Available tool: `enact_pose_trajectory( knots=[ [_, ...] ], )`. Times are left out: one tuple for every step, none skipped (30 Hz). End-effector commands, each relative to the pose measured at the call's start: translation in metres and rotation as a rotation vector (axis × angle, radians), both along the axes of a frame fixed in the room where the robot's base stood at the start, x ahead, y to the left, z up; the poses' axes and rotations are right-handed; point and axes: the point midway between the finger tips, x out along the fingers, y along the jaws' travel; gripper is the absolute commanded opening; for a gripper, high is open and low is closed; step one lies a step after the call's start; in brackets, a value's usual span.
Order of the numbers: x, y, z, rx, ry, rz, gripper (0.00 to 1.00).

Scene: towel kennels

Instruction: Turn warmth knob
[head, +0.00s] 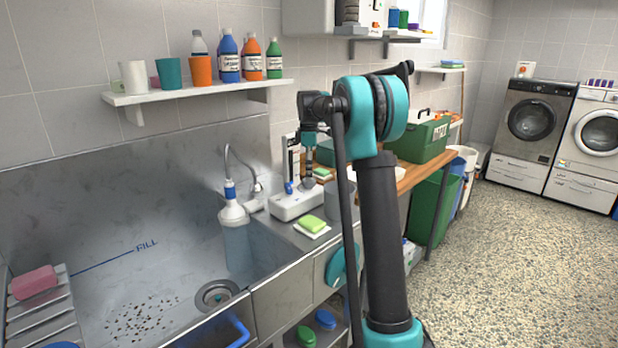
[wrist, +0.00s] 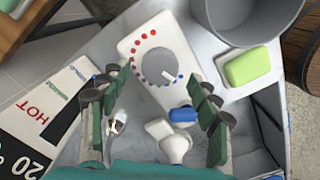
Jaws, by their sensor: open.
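The warmth knob (wrist: 160,66) is a round grey dial with a white pointer. It sits on a white tap housing (wrist: 131,48), with red dots at its upper left and blue dots lower down. The pointer aims to the lower right, near a blue dot. My gripper (wrist: 153,82) is open, its fingers left and right of the knob in the wrist view; I cannot tell the height gap. In the head view my gripper (head: 308,172) hangs over the white housing (head: 296,204) at the sink's back right corner. The knob is hard to make out there.
A blue-tipped lever (wrist: 183,114) and white spout (wrist: 175,145) lie close by the knob. A green sponge (wrist: 247,66) and grey bin-like pot (wrist: 247,18) stand to the right. A HOT scale strip (wrist: 38,110) is at the left. The sink basin (head: 150,260) is open.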

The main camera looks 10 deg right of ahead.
Motion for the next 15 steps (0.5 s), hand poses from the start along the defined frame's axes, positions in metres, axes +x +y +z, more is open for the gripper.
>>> enact_pose_trajectory(
  knots=[
    [0.000,0.000,-0.007,0.000,0.000,0.000,0.62],
    [0.000,0.000,-0.010,0.000,0.000,0.000,0.62],
    [0.000,0.000,-0.014,0.000,0.000,0.000,0.62],
    [0.000,0.000,-0.017,0.000,0.000,0.000,0.62],
    [0.000,0.000,-0.018,0.000,0.000,0.000,0.62],
    [0.000,0.000,-0.021,0.000,0.000,0.000,0.62],
    [0.000,0.000,-0.022,0.000,0.000,0.000,0.62],
    [0.000,0.000,-0.023,0.000,0.000,0.000,0.62],
    [0.000,0.000,-0.024,0.000,0.000,0.000,0.62],
    [0.000,0.000,-0.024,0.000,0.000,0.000,0.62],
    [0.000,0.000,-0.024,0.000,0.000,0.000,0.62],
    [0.000,0.000,-0.024,0.000,0.000,0.000,0.62],
    [0.000,0.000,-0.024,0.000,0.000,0.000,0.62],
    [0.000,0.000,-0.024,0.000,0.000,0.000,0.62],
    [0.000,0.000,-0.024,0.000,0.000,0.000,0.62]
  ],
)
